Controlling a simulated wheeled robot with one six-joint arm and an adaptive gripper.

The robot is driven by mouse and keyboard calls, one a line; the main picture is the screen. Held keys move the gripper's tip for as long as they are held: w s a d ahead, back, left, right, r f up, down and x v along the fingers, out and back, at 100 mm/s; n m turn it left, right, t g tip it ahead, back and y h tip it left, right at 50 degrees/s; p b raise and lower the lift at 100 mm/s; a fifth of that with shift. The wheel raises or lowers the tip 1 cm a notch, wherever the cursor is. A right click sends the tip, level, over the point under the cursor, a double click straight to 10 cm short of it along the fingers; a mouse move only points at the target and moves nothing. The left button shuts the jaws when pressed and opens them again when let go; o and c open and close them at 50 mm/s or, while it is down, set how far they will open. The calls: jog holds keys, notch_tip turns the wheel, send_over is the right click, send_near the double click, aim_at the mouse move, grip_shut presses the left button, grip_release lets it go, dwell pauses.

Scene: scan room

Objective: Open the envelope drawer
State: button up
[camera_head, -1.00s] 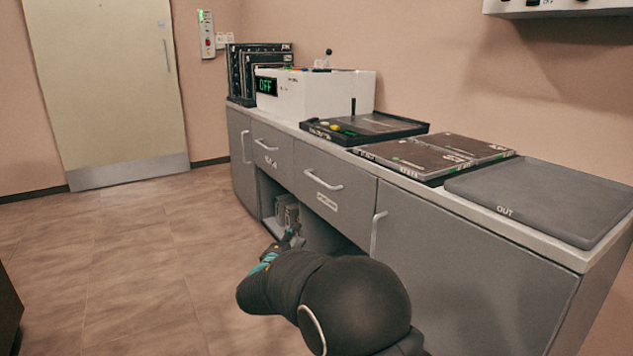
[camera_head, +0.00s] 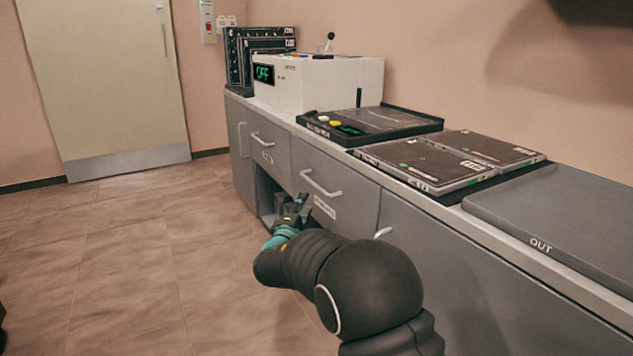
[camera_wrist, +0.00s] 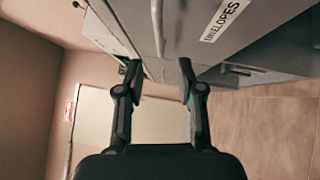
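The envelope drawer (camera_head: 352,200) is a grey front in the counter, closed, with a pale bar handle (camera_head: 320,184) and a small label below it. In the wrist view the drawer face carries the label "ENVELOPES" (camera_wrist: 225,19), and the handle (camera_wrist: 157,22) runs down from the top edge. My gripper (camera_head: 290,208) is just left of and below that handle in the head view. In the wrist view my gripper (camera_wrist: 158,70) has its fingers apart, with the handle lined up with the gap between them. I cannot tell whether they touch it.
Another handled drawer (camera_head: 268,142) is to the left, with an open shelf space below. A cabinet door (camera_head: 450,270) is to the right. The worktop bears a white machine (camera_head: 315,80) showing "OFF", trays and a grey OUT mat (camera_head: 560,215). Floor to the left is clear.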

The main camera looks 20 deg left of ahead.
aim_at(313, 183)
jog(key=w, duration=0.3)
jog(key=w+a+r, duration=0.1)
jog(key=w, duration=0.3)
jog(key=w+p, duration=0.1)
jog(key=w, duration=0.3)
jog(key=shift+w+a+r, duration=0.2)
jog(key=shift+a+r, duration=0.1)
jog(key=shift+a, duration=0.05)
grip_shut()
